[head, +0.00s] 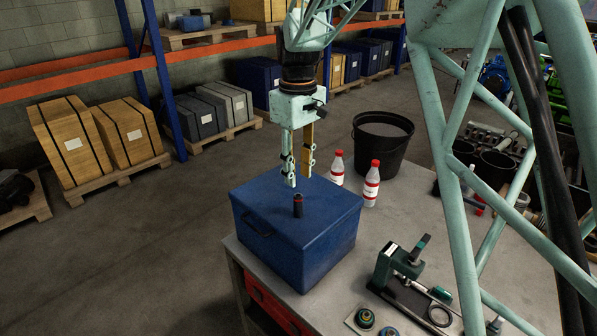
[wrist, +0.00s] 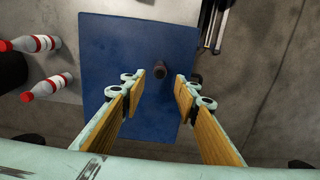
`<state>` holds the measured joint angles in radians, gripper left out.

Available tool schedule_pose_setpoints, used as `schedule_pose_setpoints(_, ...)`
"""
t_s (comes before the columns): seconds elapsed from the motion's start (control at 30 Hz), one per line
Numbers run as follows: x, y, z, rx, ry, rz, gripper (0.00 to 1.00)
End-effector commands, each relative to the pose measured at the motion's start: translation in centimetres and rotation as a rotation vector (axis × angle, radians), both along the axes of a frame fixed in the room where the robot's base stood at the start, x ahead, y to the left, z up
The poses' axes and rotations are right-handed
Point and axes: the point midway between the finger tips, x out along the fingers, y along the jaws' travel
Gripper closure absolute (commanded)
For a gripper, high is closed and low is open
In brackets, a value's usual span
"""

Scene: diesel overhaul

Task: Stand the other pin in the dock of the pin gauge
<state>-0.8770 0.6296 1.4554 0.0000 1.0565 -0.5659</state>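A short dark pin (head: 298,205) with a reddish top stands upright on the lid of a blue box (head: 270,243). In the wrist view the pin (wrist: 158,72) shows on the blue lid (wrist: 110,50), ahead of the gap between my fingers. My gripper (head: 299,176) points down above the box, open and empty, with its fingers apart. The pin does not appear to be between the fingertips. A green and black bench device (head: 402,264) stands on the bench at the right; I cannot tell for sure that it is the pin gauge, and no dock is clear.
Two white bottles with red caps (head: 371,186) and a black bucket (head: 382,150) stand behind the box on the grey bench (head: 335,300). Small round parts (head: 365,318) lie at the front. Pale green lattice framework crosses the right of the head view.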

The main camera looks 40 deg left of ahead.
Motion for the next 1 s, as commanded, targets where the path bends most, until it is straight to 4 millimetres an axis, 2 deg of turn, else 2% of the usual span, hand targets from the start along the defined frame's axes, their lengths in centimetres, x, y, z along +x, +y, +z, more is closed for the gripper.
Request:
schedule_pose_setpoints(0.37, 0.0, 0.0, -1.5, -0.001, 0.001, 0.000, 0.72)
schedule_pose_setpoints(1.0, 0.0, 0.0, -6.0, 0.000, 0.000, -0.001, 0.72)
